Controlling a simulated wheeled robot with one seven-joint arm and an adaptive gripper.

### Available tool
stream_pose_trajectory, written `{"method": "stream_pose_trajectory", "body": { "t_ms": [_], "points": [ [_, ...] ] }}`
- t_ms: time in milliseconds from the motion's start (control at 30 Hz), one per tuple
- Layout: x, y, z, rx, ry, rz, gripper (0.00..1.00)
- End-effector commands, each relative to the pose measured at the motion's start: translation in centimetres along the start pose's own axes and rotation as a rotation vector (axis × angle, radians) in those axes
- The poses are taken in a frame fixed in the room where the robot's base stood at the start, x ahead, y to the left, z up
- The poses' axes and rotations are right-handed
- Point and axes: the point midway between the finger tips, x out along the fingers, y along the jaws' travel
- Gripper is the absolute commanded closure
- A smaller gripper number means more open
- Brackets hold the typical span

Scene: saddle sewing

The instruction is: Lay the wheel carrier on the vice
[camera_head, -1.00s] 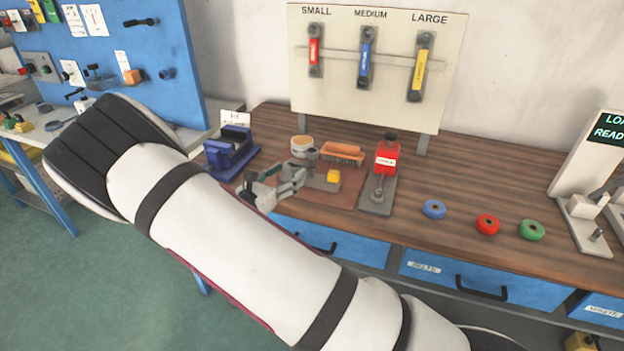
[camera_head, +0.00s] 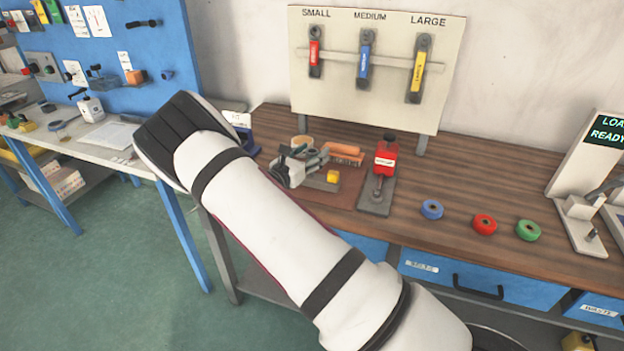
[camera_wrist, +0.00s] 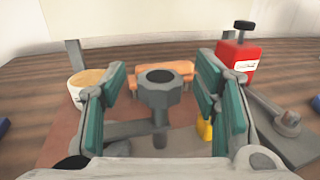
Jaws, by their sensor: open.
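My gripper (camera_head: 308,163) is over the brown mat on the wooden bench, and its fingers also show in the wrist view (camera_wrist: 160,84). The green-padded fingers are open, one on each side of a grey metal piece with a hexagonal, holed head (camera_wrist: 159,92); it seems to be the wheel carrier. The head stands upright between the pads, with visible gaps at both sides. A grey bar runs left from its lower part. The blue vice (camera_head: 248,138) stands left of the mat, mostly hidden behind my arm.
Blue (camera_head: 432,209), red (camera_head: 485,224) and green (camera_head: 528,230) rings lie farther right on open bench.

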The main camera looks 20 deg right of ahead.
Motion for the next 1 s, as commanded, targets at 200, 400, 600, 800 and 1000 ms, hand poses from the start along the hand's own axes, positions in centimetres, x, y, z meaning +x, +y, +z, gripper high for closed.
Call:
{"method": "stream_pose_trajectory", "body": {
  "t_ms": [200, 400, 600, 800, 1000],
  "points": [
    [0.1, 0.0, 0.0, 0.000, 0.000, 0.001, 0.46],
    [0.1, 0.0, 0.0, 0.001, 0.000, 0.000, 0.92],
    [0.1, 0.0, 0.2, 0.002, -0.004, 0.000, 1.00],
    [0.1, 0.1, 0.2, 0.003, -0.004, 0.000, 1.00],
    [0.1, 0.1, 1.2, 0.004, -0.004, 0.000, 1.00]
  ]
}}
